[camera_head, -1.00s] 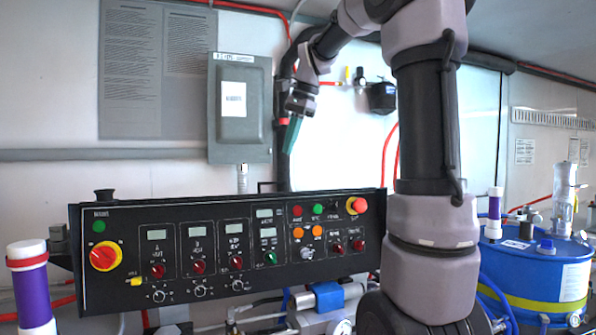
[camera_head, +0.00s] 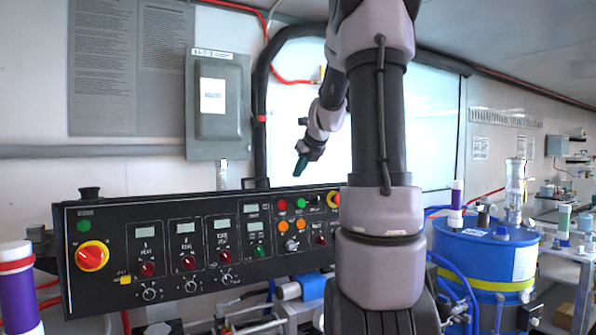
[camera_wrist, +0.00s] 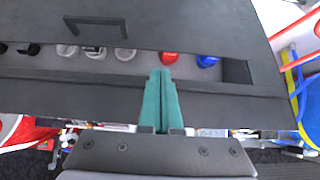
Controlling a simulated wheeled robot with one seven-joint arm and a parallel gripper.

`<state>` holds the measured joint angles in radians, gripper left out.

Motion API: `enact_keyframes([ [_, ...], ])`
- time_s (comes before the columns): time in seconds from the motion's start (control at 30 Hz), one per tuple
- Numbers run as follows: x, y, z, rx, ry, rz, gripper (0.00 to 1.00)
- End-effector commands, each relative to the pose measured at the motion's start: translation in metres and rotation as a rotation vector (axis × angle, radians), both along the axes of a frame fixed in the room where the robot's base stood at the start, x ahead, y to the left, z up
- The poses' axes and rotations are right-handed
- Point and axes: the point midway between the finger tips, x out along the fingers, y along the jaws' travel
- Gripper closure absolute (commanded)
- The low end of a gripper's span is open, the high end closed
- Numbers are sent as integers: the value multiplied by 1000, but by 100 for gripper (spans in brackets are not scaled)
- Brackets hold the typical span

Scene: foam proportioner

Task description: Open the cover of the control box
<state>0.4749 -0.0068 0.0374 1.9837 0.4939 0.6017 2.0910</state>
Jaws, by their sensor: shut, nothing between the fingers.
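A grey wall box (camera_head: 218,105) with a raised cover and a white label is mounted on the back wall, left of centre in the head view. Its cover looks closed. My gripper (camera_head: 300,166) hangs to the right of the box and lower, clear of it, above the right part of the black control panel (camera_head: 110,245). Its teal fingers are together and empty; they also show in the wrist view (camera_wrist: 160,78), pointing at a dark grey surface (camera_wrist: 200,30). I cannot tell whether they touch it. The grey wall box does not clearly show in the wrist view.
The panel carries several knobs and buttons and has a handle (camera_head: 255,183) on top. A thick black hose (camera_head: 262,100) runs beside the wall box. A blue drum (camera_head: 480,255) stands at the right.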

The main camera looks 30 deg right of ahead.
Motion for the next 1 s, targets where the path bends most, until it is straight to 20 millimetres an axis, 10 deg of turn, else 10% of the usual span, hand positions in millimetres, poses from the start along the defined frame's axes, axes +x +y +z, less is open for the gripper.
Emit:
enact_keyframes([
  [0.33,40,0,-41,-1,2,3,100],
  [1.0,70,2,-52,-1,2,8,100],
])
